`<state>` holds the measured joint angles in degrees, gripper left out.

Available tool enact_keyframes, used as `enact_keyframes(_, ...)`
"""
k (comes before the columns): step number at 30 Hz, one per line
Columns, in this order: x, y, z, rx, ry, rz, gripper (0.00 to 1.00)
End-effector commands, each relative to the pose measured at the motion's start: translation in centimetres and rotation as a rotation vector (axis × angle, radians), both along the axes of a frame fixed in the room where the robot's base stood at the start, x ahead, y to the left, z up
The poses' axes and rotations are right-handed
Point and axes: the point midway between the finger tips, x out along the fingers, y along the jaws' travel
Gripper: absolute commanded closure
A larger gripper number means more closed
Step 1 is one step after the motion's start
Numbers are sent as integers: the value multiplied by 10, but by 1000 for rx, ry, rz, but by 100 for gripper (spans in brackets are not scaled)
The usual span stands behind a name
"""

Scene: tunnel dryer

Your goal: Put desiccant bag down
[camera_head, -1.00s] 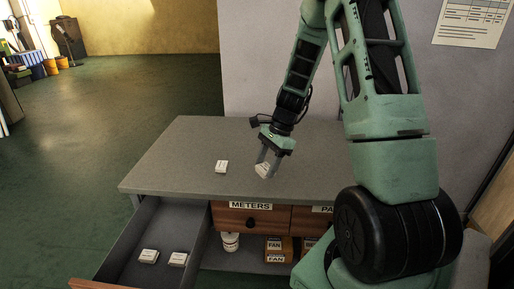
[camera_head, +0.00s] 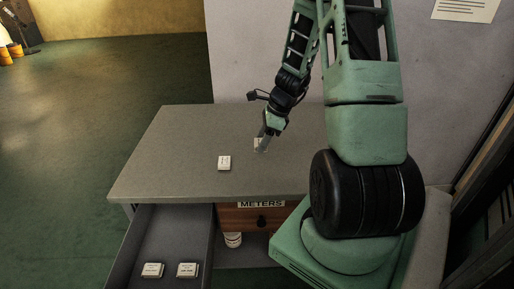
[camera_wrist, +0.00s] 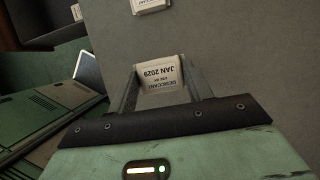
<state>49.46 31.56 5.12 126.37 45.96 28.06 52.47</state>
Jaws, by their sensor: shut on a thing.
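My gripper (camera_head: 265,143) is over the grey tabletop (camera_head: 180,183), right of the middle of its clear part. It is shut on a white desiccant bag (camera_wrist: 159,77). In the wrist view the bag sits between the two fingers, its print reading DESICCANT and JAN 2029. In the head view the held bag (camera_head: 258,142) is partly hidden by the fingers. I cannot tell whether it touches the tabletop. Another white bag (camera_head: 224,163) lies on the tabletop to the left of my gripper.
An open drawer (camera_head: 172,238) at the front left holds two white bags (camera_head: 152,270) (camera_head: 187,270). The tabletop's left part is clear.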

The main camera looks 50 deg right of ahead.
Motion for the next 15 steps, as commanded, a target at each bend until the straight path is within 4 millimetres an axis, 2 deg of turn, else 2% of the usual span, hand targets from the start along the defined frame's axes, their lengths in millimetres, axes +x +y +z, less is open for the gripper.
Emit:
enact_keyframes(1, -1, 1, -12, 5, 3, -1, 72)
enact_keyframes(3, 0, 1, -22, 5, 1, 0, 72)
enact_keyframes(11, 0, 0, -44, 2, 0, 2, 72)
enact_keyframes(15, 0, 1, -64, 5, 1, 0, 72)
